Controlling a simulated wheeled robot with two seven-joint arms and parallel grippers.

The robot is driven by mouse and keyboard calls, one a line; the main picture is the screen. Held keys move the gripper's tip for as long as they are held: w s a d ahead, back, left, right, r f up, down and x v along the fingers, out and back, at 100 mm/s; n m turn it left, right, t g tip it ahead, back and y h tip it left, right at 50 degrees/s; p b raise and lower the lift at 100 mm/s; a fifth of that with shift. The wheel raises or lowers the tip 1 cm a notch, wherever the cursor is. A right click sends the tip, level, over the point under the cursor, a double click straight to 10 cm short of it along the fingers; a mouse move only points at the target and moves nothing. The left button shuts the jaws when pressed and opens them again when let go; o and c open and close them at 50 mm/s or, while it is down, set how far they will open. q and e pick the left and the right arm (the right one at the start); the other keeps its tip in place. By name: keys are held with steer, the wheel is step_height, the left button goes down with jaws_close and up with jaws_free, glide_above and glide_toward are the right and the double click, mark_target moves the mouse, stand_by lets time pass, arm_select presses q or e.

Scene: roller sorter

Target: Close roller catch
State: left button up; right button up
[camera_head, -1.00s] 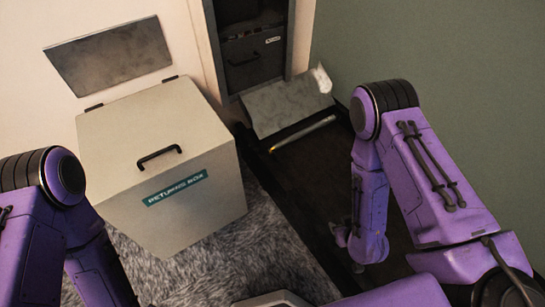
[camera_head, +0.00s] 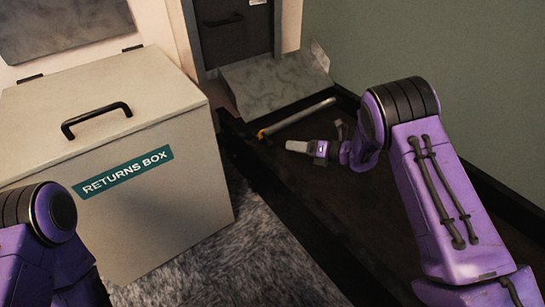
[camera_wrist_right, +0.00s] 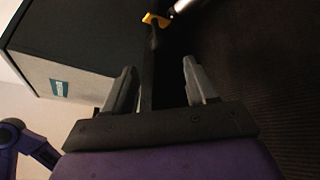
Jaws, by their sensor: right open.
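A grey roller (camera_head: 300,116) lies across the dark conveyor bed in the head view. A small yellow-orange catch (camera_head: 262,133) sits at its left end, by the dark side rail. In the right wrist view, the yellow catch (camera_wrist_right: 155,19) and the roller's end (camera_wrist_right: 186,5) show at the top, beyond the fingertips. Whether the catch is open or closed is too small to tell. My right gripper (camera_head: 298,146) is just in front of the roller and right of the catch, apart from both. Its two fingers (camera_wrist_right: 160,75) are spread and empty. My left gripper is out of view.
A beige returns box (camera_head: 180,190) with a black handle stands left of the conveyor. A grey sloped plate (camera_head: 270,82) lies behind the roller, below a dark opening. A green wall (camera_head: 430,40) bounds the right side. The dark conveyor bed (camera_head: 300,190) in front is clear.

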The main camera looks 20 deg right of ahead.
mark_target(274, 144)
steer(key=b+x, duration=0.1)
steer(key=x, duration=0.4)
steer(key=shift+a+f+b, duration=0.1)
steer(key=shift+f+b, duration=0.05)
steer(key=shift+b, duration=0.25)
steer(key=b+x, duration=0.1)
steer(key=x, duration=0.3)
steer(key=shift+w, duration=0.15)
steer(key=shift+w+a, duration=0.25)
steer(key=shift+a, duration=0.05)
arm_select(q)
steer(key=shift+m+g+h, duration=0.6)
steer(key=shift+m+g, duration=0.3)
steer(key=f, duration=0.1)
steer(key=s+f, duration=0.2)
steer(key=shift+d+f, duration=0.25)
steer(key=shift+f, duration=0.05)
arm_select(e)
jaws_close()
